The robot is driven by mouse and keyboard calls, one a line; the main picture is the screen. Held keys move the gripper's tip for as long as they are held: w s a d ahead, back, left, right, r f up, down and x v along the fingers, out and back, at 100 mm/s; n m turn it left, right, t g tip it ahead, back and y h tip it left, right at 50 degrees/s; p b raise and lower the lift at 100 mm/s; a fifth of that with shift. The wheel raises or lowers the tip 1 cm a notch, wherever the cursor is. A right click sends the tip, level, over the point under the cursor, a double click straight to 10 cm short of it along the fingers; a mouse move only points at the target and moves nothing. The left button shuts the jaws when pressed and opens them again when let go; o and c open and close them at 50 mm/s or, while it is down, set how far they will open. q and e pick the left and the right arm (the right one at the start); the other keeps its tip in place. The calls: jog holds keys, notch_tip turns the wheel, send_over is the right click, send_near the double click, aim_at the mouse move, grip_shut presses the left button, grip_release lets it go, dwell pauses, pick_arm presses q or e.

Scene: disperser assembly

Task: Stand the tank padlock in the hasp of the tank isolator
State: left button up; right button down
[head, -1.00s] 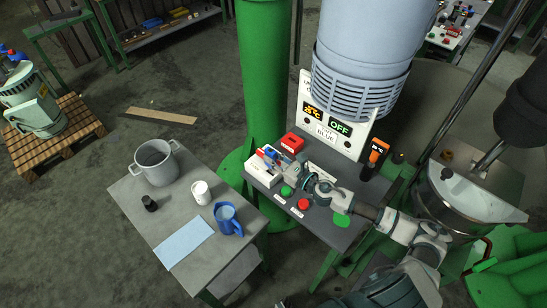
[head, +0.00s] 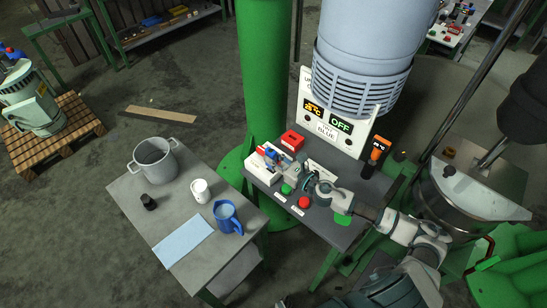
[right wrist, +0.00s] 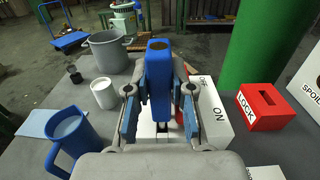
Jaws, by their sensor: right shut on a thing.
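My right gripper (right wrist: 160,105) is shut on a blue, block-shaped piece with a dark round spot on its top, which looks like the tank padlock (right wrist: 158,85). It stands upright between the fingers, over or against the white isolator box (right wrist: 211,110) marked ON. In the head view the right gripper (head: 283,165) is at this white box (head: 263,171), on the small grey table. A red piece (right wrist: 181,92) shows partly behind the right finger. The gripper hides the hasp and the padlock's lower end; I cannot tell whether they touch. My left gripper is not in view.
A red LOCK box (right wrist: 264,107) stands right of the isolator box. Red (head: 304,202) and green (head: 286,189) buttons are near the table's front. A blue jug (head: 227,217), white cup (head: 200,191) and grey pot (head: 155,160) stand on the left table. A green column rises behind.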

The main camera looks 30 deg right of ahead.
jog(key=shift+f+b, duration=1.05)
jog(key=shift+f, duration=0.3)
jog(key=c, duration=0.9)
grip_release()
jog(key=shift+s, duration=0.1)
jog(key=v, duration=1.1)
jog(key=shift+s+d+f, duration=0.1)
jog(key=shift+s+d, duration=0.15)
jog(key=shift+s, duration=0.1)
